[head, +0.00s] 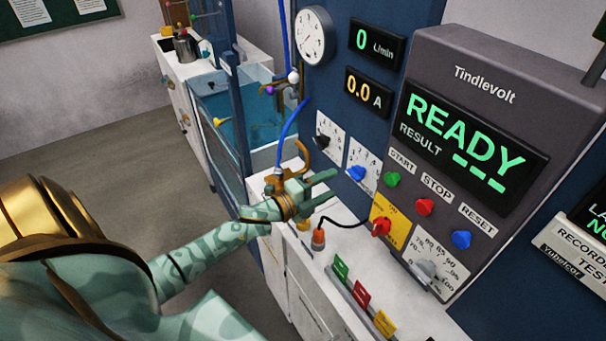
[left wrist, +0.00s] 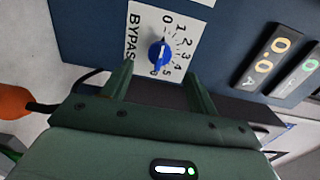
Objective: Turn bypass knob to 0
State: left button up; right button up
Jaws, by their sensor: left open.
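The bypass knob is blue and sits on a white dial plate (left wrist: 184,18) marked BYPASS. In the left wrist view the knob (left wrist: 158,53) lies just beyond the gap between my fingertips. Its pointer seems to face the high-number end of the scale, away from the 0; the exact mark is hard to read. In the head view the blue knob (head: 356,173) is on the blue panel. My left gripper (head: 328,187) is open and empty, its fingers pointing toward the knob but short of it. My right gripper is not in view.
A similar dial with a black knob (head: 321,142) is left of the bypass dial. The grey Tindlevolt box (head: 478,60) stands to the right, reading READY.

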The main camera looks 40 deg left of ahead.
pick_arm(q)
jog(key=v, duration=0.7)
jog(key=shift+s+a, duration=0.15)
jog(key=shift+s, duration=0.2)
jog(key=s+a+f+n+g+y+b, duration=0.15)
jog(key=s+f+n, duration=0.25)
jog(key=f, duration=0.5)
jog(key=s+a+f+n+g+y, duration=0.3)
jog(key=s+f+n, duration=0.1)
jog(key=f, duration=0.5)
jog(key=s+a+f+n+g+y, duration=0.25)
jog(key=s+f+n, duration=0.2)
jog(key=f, duration=0.45)
jog(key=s+d+f+n+g+b, duration=0.1)
jog(key=s+d+f+n+g, duration=0.15)
jog(key=s+f, duration=0.5)
jog(key=s+d+f+n+g+b, duration=0.1)
jog(key=s+d+f+n+g, duration=0.15)
jog(key=s+f, duration=0.5)
jog(key=s+d+f+g+h+b, duration=0.1)
jog(key=s+d+f+g, duration=0.3)
jog(key=s+d, duration=0.6)
jog(key=s+f+b, duration=0.1)
jog(key=s+f, duration=0.1)
jog(key=s, duration=0.1)
jog(key=shift+d, duration=0.2)
